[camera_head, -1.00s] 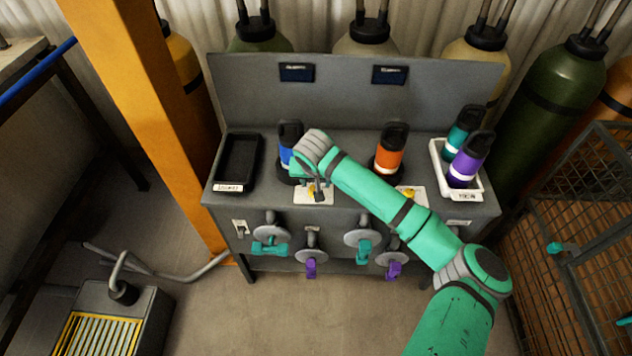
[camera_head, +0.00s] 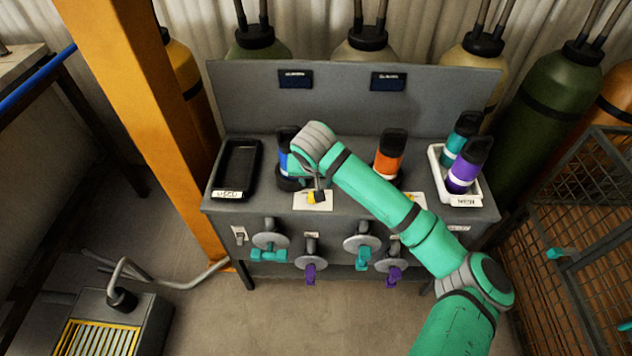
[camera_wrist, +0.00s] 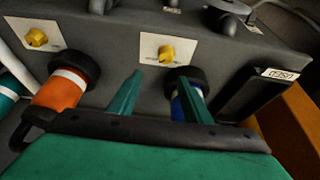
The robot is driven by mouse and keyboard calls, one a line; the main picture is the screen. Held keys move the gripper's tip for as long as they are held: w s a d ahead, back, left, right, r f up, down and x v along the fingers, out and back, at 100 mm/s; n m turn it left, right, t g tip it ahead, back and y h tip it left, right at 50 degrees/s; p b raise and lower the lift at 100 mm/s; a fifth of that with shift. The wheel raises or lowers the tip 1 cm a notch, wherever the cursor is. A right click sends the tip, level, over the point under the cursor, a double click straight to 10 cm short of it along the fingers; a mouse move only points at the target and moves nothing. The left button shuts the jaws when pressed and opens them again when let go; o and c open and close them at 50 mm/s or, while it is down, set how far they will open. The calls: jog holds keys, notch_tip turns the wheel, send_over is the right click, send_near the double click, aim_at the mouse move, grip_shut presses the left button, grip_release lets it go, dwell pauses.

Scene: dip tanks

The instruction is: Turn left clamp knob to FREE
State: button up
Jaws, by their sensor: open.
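The left clamp knob (camera_head: 316,197) is a small yellow knob on a white plate at the bench's front, below the blue bottle (camera_head: 283,160). In the wrist view the yellow knob (camera_wrist: 166,53) sits on its white label plate, beyond my fingertips; its setting is too small to read. My gripper (camera_wrist: 160,84) is open and empty, with its two green fingers apart and pointing toward the knob, not visibly touching it. In the head view my gripper (camera_head: 316,182) is just above the knob and partly hidden by my wrist. The blue bottle is partly behind my right-hand finger in the wrist view.
An orange bottle (camera_head: 389,152) stands to the right, with another yellow knob (camera_wrist: 36,37) in front. A black tray (camera_head: 238,170) is at the left, a white tray (camera_head: 474,200) with two bottles at the right. Valves (camera_head: 270,241) with teal and purple handles line the bench front.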

jog(key=shift+v, duration=2.15)
jog(key=shift+d, duration=0.1)
jog(key=v, duration=1)
jog(key=shift+r, duration=0.4)
jog(key=shift+s, duration=0.1)
